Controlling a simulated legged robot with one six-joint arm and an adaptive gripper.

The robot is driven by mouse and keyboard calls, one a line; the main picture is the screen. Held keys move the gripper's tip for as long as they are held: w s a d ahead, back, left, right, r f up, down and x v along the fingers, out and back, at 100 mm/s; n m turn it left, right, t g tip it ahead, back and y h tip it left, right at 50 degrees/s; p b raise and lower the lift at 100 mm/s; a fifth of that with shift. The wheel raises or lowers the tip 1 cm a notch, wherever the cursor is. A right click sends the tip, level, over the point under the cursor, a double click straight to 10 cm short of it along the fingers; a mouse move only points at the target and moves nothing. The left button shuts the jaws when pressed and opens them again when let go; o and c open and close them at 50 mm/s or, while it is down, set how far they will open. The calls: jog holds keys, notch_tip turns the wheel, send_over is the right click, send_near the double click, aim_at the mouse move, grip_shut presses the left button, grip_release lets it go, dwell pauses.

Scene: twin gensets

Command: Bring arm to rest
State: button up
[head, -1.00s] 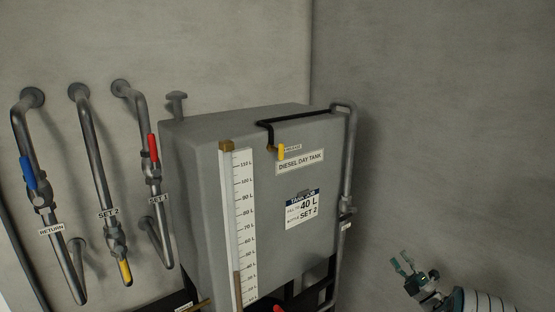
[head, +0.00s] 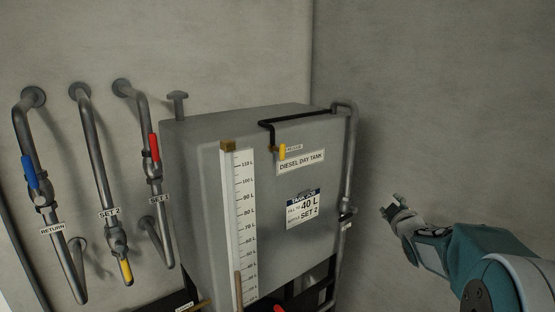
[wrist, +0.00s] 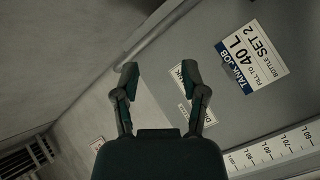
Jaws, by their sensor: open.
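My gripper (head: 393,207) is at the right in the head view, in front of the grey wall and right of the diesel day tank (head: 215,190). In the wrist view my gripper (wrist: 160,82) has its two fingers spread apart, with nothing between them. The tank's job label (wrist: 252,58), reading 40 L and SET 2, shows beyond the fingers at the upper right there. My gripper is apart from the tank and its side pipe (head: 349,160).
Three wall pipes at the left carry a blue lever (head: 29,174), a yellow lever (head: 126,271) and a red lever (head: 154,147). A level scale (head: 239,215) and a yellow handle (head: 282,151) are on the tank front. The wall area at the right is bare.

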jog(key=s+a+f+m+g, duration=0.2)
jog(key=s+a+m+g, duration=0.1)
jog(key=s, duration=1)
jog(key=s+a+f+m+g, duration=0.2)
jog(key=s+a, duration=0.4)
jog(key=s, duration=0.7)
jog(key=s+a+f+m+g, duration=0.1)
jog(key=s+a+m+g, duration=0.4)
jog(key=s, duration=0.8)
jog(key=shift+s+f+g+y, duration=0.4)
jog(key=shift+g, duration=0.3)
